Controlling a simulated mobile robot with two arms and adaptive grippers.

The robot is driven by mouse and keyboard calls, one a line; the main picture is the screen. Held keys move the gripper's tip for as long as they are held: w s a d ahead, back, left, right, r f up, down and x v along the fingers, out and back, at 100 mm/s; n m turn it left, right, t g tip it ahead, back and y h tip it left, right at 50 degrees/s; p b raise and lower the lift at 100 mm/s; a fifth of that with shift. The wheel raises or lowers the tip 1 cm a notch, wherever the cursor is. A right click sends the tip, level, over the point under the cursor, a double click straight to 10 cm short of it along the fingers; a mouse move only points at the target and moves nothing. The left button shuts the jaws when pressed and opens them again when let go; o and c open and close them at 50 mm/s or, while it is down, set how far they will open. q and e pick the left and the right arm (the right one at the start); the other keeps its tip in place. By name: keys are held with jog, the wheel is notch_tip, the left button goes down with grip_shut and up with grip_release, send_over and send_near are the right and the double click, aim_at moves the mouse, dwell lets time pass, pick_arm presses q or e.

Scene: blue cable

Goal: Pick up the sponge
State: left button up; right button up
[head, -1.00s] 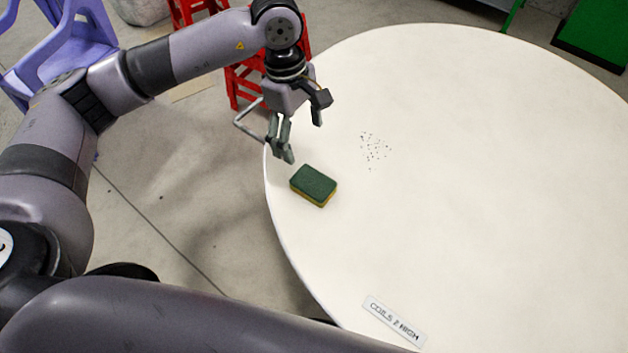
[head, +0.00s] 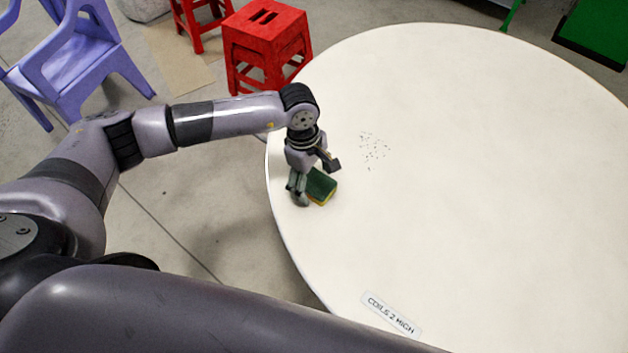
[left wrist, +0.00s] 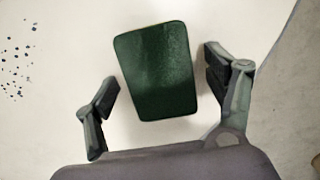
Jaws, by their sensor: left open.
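The sponge (head: 321,187), dark green on top with a yellow underside, lies on the white round table near its left edge. My left gripper (head: 311,188) is at the sponge, partly covering its left side. In the left wrist view the green face of the sponge (left wrist: 155,70) sits between the two spread fingers of my left gripper (left wrist: 160,78), with a gap on each side. The left gripper is open and holds nothing. My right gripper does not show.
Dark specks (head: 374,150) are scattered on the table (head: 480,180) beyond the sponge. A label plate (head: 390,314) lies near the front edge. Red stools (head: 265,40) and a purple chair (head: 75,60) stand on the floor. The rest of the tabletop is clear.

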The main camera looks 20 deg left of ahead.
aim_at(313, 181)
pick_arm(q)
jog(key=shift+f, duration=0.1)
jog(key=shift+c, duration=0.2)
jog(key=c, duration=0.8)
notch_tip(313, 181, up, 20)
jog(key=shift+r+b, duration=0.1)
jog(key=shift+b, duration=1.05)
